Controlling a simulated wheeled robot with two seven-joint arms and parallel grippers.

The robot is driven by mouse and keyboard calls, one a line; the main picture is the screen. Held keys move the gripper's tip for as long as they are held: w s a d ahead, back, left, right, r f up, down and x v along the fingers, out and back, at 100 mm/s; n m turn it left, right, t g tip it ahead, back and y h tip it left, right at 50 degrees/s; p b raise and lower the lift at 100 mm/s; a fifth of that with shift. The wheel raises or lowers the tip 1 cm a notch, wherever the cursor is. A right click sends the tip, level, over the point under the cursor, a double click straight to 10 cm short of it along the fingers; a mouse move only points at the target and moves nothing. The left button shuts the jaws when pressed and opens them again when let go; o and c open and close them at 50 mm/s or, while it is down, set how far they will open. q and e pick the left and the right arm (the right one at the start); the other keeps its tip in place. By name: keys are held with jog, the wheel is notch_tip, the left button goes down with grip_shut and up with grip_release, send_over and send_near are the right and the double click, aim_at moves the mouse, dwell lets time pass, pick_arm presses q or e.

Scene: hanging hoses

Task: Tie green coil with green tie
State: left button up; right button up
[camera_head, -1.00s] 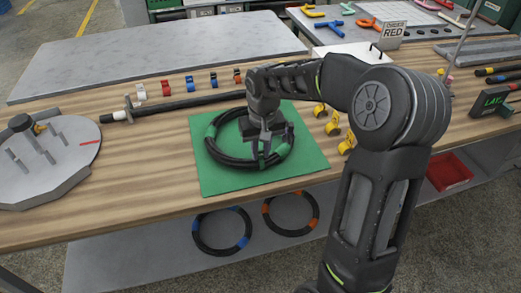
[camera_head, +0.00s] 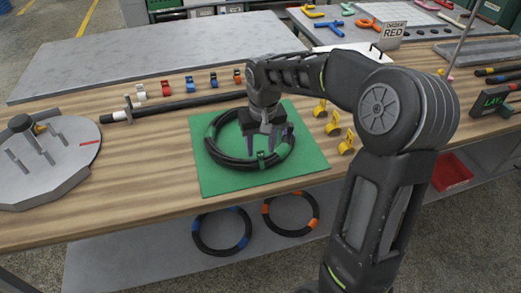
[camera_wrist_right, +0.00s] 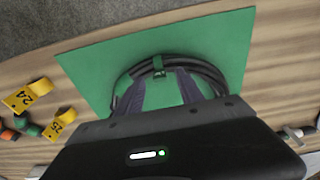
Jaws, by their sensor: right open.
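A black hose coil (camera_head: 226,158) with green bands lies on a green mat (camera_head: 310,170) on the wooden bench. A green tie (camera_head: 268,160) sits on the near side of the coil; in the right wrist view the tie (camera_wrist_right: 158,66) lies across the hose strands. Whether its end is fastened underneath cannot be seen. My right gripper (camera_head: 268,146) is open and empty above the coil, just behind the tie. In the right wrist view its fingers (camera_wrist_right: 160,88) are spread, with the tie beyond their tips. My left gripper is not in view.
A black rod (camera_head: 180,105) and several small coloured clips (camera_head: 189,84) lie behind the mat. Yellow numbered tags (camera_head: 333,124) stand to its right. A round grey fixture (camera_head: 40,160) is at the left. Coils with blue (camera_head: 222,231) and orange bands (camera_head: 291,213) are below the bench edge.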

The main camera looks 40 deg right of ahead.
jog(key=r, duration=0.5)
jog(key=shift+s+a+r, duration=0.1)
jog(key=shift+s+r, duration=0.1)
jog(key=shift+s, duration=0.15)
